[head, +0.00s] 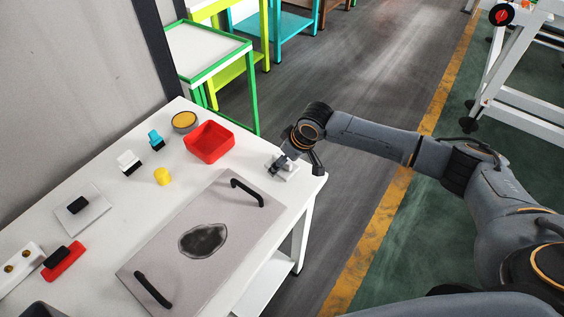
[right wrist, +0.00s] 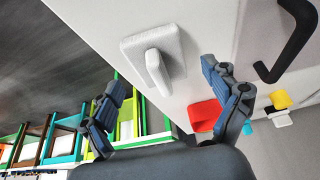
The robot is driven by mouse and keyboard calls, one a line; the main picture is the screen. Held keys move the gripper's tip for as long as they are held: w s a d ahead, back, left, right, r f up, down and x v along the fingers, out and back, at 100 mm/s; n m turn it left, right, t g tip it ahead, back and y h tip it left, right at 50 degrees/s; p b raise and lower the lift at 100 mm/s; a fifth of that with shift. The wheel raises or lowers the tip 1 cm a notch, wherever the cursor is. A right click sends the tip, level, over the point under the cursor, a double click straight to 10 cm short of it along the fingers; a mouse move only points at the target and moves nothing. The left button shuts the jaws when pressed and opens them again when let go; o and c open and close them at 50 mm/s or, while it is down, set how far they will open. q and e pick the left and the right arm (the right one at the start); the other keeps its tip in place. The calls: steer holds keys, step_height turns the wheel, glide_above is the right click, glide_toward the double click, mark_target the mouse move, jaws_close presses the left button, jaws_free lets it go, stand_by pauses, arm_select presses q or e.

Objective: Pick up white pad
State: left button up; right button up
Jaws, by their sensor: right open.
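The white pad (right wrist: 138,48), a flat white block with a raised white grip, lies near the table's far right corner. In the head view the pad (head: 289,174) is partly hidden by my right gripper (head: 284,160). In the right wrist view my right gripper (right wrist: 160,76) is open. Its two fingers are spread to either side of the pad's grip, apart from it, with nothing held. My left gripper is not in view.
A red bin (head: 209,142) stands left of the pad. A grey board (head: 180,270) with black handles (head: 247,192) lies nearby. A yellow cylinder (head: 162,176), a blue-and-black item (head: 155,138) and a white-and-black item (head: 129,161) stand farther left. The table's right edge is close.

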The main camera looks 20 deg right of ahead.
steer(key=shift+x, duration=0.95)
steer(key=shift+r, duration=0.1)
steer(key=shift+c, duration=0.4)
steer(key=c, duration=1.1)
steer(key=shift+o, duration=0.2)
steer(key=shift+r+b, duration=0.35)
steer(key=shift+r, duration=0.2)
steer(key=v, duration=0.2)
steer(key=s+b+v, duration=0.1)
steer(key=v, duration=0.4)
steer(key=shift+s+a+b, duration=0.3)
steer(key=shift+s+b, duration=0.05)
steer(key=shift+b, duration=0.05)
steer(key=s+d+r+b, duration=0.1)
steer(key=s+r, duration=0.4)
steer(key=s, duration=0.5)
steer(key=shift+d+r+b, duration=0.25)
steer(key=shift+d+b, duration=0.1)
steer(key=shift+b, duration=0.15)
